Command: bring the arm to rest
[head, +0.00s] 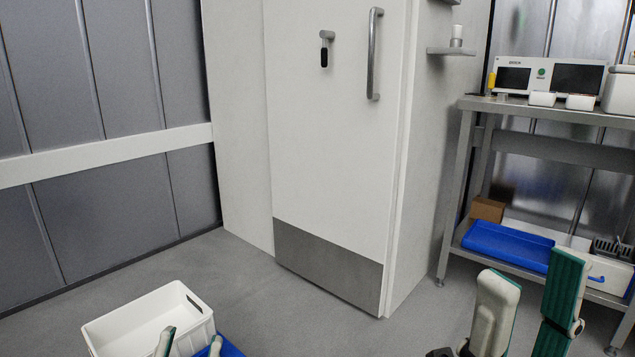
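My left gripper (190,341) is at the bottom left, and only its two fingertips show. The tips are apart, with nothing seen between them, in front of a white crate (128,318). I cannot tell whether they touch the crate. My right gripper (535,271) is at the bottom right, close to the camera and pointing up. Its two white and green fingers are spread apart with nothing between them. The rest of both arms is mostly out of view.
A blue container (228,349) shows beside the white crate. A tall white door (335,140) with a handle is shut ahead. A metal shelf table (560,115) stands at the right, with a blue tray (505,245) on its lower shelf. Grey floor (300,325) is clear between.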

